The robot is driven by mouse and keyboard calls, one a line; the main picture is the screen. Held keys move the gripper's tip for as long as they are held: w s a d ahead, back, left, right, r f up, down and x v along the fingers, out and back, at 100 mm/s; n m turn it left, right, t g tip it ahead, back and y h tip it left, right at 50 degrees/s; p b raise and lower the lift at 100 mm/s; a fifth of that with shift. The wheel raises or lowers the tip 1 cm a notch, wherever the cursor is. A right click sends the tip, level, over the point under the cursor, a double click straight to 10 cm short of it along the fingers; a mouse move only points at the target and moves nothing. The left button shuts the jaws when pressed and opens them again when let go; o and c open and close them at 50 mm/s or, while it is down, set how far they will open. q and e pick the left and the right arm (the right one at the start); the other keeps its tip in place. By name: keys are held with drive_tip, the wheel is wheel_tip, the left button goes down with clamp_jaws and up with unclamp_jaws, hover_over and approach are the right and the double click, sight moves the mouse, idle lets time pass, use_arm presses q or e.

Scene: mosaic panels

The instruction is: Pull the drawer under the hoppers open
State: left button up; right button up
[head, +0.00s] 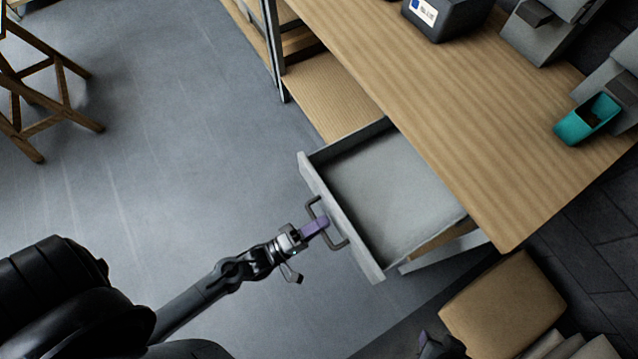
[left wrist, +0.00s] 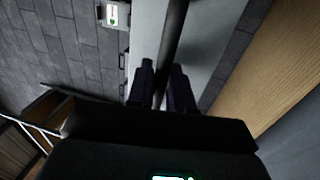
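The drawer (head: 390,190) under the wooden worktop is pulled well out, and its grey inside shows empty. Its front panel (head: 340,215) carries a dark bar handle (head: 311,207). My left gripper (head: 318,226), with purple fingertips, is at this handle. In the left wrist view the two dark fingers (left wrist: 163,88) lie on either side of the handle bar (left wrist: 176,30), close against it, so the gripper looks shut on it. Part of my right gripper (head: 430,343) shows at the bottom edge; its fingers are not clear. The hoppers (head: 545,25) stand on the worktop at the upper right.
The worktop (head: 440,100) overhangs the drawer. A teal scoop-like bin (head: 587,120) and a dark labelled box (head: 445,18) are on it. A cardboard box (head: 508,305) lies at the lower right. A wooden stool (head: 40,95) stands far left. The floor left of the drawer is clear.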

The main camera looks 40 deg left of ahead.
use_arm(q)
drive_tip(key=shift+o, duration=1)
drive_tip(key=shift+s+a, duration=0.15)
drive_tip(key=shift+s, duration=0.15)
drive_tip(key=p+v, duration=0.1)
drive_tip(key=v, duration=0.9)
